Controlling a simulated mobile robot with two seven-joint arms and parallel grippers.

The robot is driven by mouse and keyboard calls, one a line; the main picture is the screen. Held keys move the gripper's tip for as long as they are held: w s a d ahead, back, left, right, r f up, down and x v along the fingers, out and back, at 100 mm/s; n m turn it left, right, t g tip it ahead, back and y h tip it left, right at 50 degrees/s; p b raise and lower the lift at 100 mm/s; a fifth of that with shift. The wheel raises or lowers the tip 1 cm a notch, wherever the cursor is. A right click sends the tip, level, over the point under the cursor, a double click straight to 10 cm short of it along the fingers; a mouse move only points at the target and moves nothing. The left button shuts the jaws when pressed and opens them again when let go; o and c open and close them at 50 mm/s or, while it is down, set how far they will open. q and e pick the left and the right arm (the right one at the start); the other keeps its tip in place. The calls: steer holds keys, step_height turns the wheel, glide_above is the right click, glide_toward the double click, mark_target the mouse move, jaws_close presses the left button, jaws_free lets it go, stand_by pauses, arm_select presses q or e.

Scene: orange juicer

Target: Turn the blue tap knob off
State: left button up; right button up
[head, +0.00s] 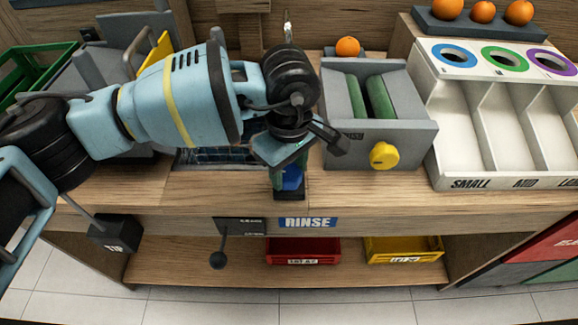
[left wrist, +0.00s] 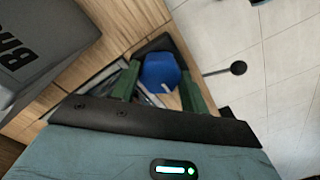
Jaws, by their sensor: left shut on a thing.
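The blue tap knob (head: 292,178) is at the front edge of the counter, above the RINSE label, and my left gripper partly covers it. It shows clearly in the left wrist view (left wrist: 160,72), between the two green fingers. My left gripper (head: 288,168) reaches down over the knob from above and is shut on it. The fingers sit on both sides of the knob in the left wrist view (left wrist: 160,88). The tap's spout and any water are hidden or too small to tell. My right gripper is not in view.
A grey box with green rollers and a yellow knob (head: 384,155) stands right of my gripper. A white sorting tray (head: 470,150) is farther right. A lever with a black ball (head: 218,260) hangs below the counter. Red (head: 302,251) and yellow (head: 404,250) bins sit on the lower shelf.

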mark_target(289, 172)
arm_select(q)
steer(key=o, duration=1)
steer(key=shift+r, duration=3.95)
